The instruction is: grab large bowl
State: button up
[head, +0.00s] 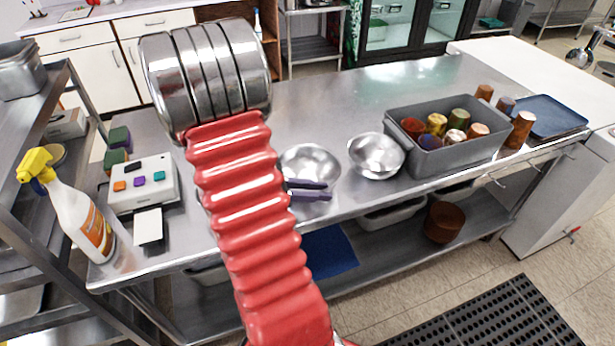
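Two shiny steel bowls stand on the steel counter (300,110). The left bowl (312,160) is partly hidden by my red arm and my gripper. The right bowl (377,155) is in full view, just left of the grey bin. They look close in size, so I cannot tell surely which is the large one. My gripper (310,190) shows as two dark purple fingers pointing right from behind my arm, with a narrow gap between them. They overlap the left bowl's near edge; I cannot tell whether they touch it. The gripper's body is hidden.
A grey bin (455,157) of several cups stands to the right, with a blue tray (545,115) beyond. A spray bottle (75,205) and a white box with colored blocks (143,183) are on the left. The counter behind the bowls is clear.

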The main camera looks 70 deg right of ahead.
grip_shut()
notch_tip(320, 180, up, 10)
dwell(0.9)
dwell(0.4)
